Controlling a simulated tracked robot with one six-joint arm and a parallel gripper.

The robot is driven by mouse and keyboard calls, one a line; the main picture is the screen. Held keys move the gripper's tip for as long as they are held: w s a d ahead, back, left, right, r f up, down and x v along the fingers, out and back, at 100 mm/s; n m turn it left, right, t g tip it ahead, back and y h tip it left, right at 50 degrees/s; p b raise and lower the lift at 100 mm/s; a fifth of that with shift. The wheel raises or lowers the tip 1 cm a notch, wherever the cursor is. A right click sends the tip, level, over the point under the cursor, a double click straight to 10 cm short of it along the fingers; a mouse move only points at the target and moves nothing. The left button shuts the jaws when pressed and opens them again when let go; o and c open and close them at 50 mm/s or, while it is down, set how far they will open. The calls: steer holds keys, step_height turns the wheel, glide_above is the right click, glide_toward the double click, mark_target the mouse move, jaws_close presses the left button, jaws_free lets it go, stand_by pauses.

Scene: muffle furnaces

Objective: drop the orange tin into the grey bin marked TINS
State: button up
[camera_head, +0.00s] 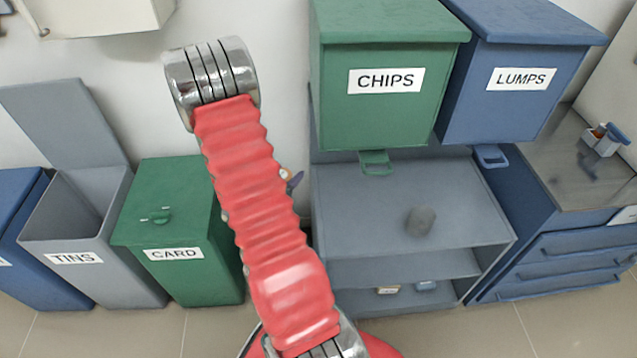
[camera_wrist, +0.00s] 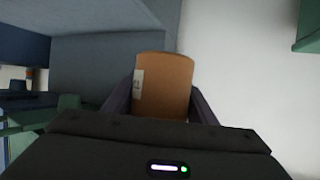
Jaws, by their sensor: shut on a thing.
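An orange tin (camera_wrist: 165,82) with a small white label is between the two dark fingers of my gripper (camera_wrist: 163,105) in the wrist view. My gripper is shut on it. In the head view my red arm hides most of my gripper; only a dark finger and a small bit of orange show past the arm's right edge. The grey bin marked TINS (camera_head: 110,275) stands at the left on the floor, its lid (camera_head: 65,120) raised against the wall. My gripper is to the right of this bin in the head view.
A shut green CARD bin (camera_head: 180,275) stands right of TINS, and a blue bin (camera_head: 40,270) left of it. Green CHIPS (camera_head: 380,115) and blue LUMPS (camera_head: 515,100) boxes are high at right. A grey shelf unit (camera_head: 370,210) with a round grey thing is below CHIPS.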

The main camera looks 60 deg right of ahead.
steer(key=w+a+r+n+t+y, duration=0.2)
steer(key=w+a+n+t, duration=0.2)
steer(key=w+a, duration=0.6)
steer(key=w+a+r+n+t+y, duration=0.25)
steer(key=w+a+n+t, duration=0.2)
steer(key=w+a, duration=0.55)
steer(key=w+a+r+n+t+y, duration=0.1)
steer(key=w+a+n+y, duration=0.1)
steer(key=a, duration=0.6)
steer(key=w+a+r+n+t+y, duration=0.1)
steer(key=w+a+r+n+y, duration=0.1)
steer(key=a, duration=0.7)
steer(key=w+a+r+n+t+y, duration=0.1)
steer(key=w+a+n+y, duration=0.3)
steer(key=a, duration=0.5)
steer(key=w+t+y, duration=0.1)
steer(key=w, duration=0.1)
steer(key=shift+w+a+r, duration=0.2)
steer(key=shift+w+r, duration=0.15)
steer(key=shift+n, duration=0.25)
